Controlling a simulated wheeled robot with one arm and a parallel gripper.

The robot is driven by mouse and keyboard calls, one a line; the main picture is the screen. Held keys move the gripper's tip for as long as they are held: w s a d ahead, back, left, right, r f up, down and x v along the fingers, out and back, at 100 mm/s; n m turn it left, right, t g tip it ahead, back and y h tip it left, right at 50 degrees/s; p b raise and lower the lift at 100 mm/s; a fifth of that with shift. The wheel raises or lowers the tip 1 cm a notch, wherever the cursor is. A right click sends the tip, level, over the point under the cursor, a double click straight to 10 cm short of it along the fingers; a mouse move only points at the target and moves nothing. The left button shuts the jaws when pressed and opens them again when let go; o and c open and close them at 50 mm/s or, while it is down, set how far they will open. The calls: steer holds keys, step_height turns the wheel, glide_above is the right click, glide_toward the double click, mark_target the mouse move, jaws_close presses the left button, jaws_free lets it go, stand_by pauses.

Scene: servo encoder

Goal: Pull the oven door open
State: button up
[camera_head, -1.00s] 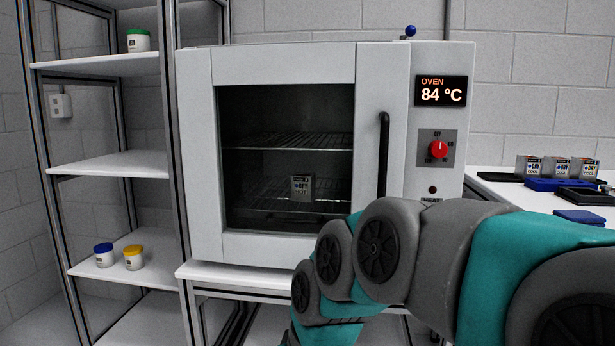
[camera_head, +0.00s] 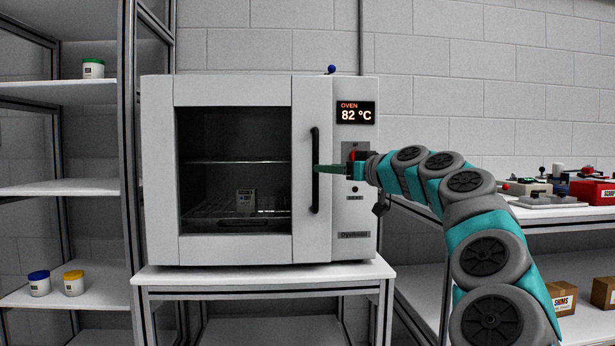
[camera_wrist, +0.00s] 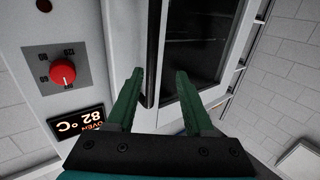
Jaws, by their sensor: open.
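The white oven (camera_head: 260,88) stands on a white-topped stand. Its windowed door (camera_head: 235,248) looks shut, and a black vertical handle (camera_head: 315,190) runs along the door's right side. My gripper (camera_head: 316,168) reaches in from the right at mid-handle height. In the wrist view its two green fingers (camera_wrist: 160,72) are apart and empty. The handle also shows there (camera_wrist: 151,50), in line with the gap between the fingers and nearer the left one. I cannot tell whether either finger touches it. Through the window, a small labelled box (camera_head: 245,200) sits on a rack.
A red dial (camera_wrist: 62,72) and the display reading 82 °C (camera_head: 356,112) are right of the door, close to my gripper. A shelf rack (camera_head: 60,188) with jars stands at left. A bench (camera_head: 555,213) with several items is at right.

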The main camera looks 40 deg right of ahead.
steer(key=shift+h, duration=0.3)
steer(key=shift+w+d+p, duration=0.25)
steer(key=shift+w, duration=1.6)
steer(key=shift+w+d+p, duration=0.2)
steer(key=shift+w+p, duration=0.05)
steer(key=shift+w, duration=1.6)
jaws_close()
